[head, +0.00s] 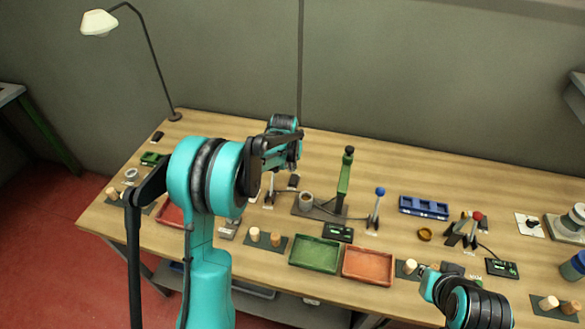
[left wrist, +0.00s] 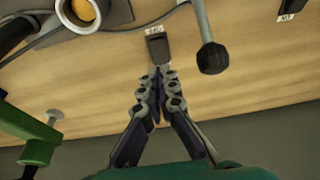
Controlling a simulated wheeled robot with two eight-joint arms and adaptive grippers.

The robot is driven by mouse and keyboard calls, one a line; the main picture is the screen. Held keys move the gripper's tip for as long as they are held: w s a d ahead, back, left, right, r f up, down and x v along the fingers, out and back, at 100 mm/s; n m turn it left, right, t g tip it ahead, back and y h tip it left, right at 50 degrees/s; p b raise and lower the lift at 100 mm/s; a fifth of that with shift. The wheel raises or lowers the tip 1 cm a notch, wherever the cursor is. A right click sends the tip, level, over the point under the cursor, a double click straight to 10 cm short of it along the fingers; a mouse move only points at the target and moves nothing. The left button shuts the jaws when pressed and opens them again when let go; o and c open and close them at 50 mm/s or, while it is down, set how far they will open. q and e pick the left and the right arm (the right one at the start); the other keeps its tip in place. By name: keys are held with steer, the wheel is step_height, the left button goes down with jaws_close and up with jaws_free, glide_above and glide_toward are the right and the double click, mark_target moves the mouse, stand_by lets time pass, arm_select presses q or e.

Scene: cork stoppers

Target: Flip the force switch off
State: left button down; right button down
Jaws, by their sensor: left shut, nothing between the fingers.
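A small black switch (left wrist: 157,47) with a pale label (left wrist: 153,29) shows in the left wrist view; the label is too small to read. It appears to be the dark block (head: 293,181) in the head view, below my left gripper (head: 292,162). In the left wrist view my left gripper (left wrist: 158,77) is shut and empty, its fingertips together right at the switch's near edge. I cannot tell whether they touch it, nor which way the switch is set. Part of my right arm shows at the lower right of the head view; its gripper does not.
A dark-knobbed lever (left wrist: 212,59) stands close right of the fingertips in the wrist view. A green lever press (head: 344,182), a grey cup (head: 306,200) and a blue-knobbed lever (head: 375,210) stand nearby. Green (head: 316,252) and orange (head: 368,265) trays lie at the front.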

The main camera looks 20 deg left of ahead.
arm_select(q)
steer(key=s+r, duration=0.2)
steer(key=r, duration=0.1)
steer(key=s+r+p, duration=0.1)
steer(key=shift+s+d+r, duration=0.1)
steer(key=shift+d+r, duration=0.05)
steer(key=shift+r, duration=0.2)
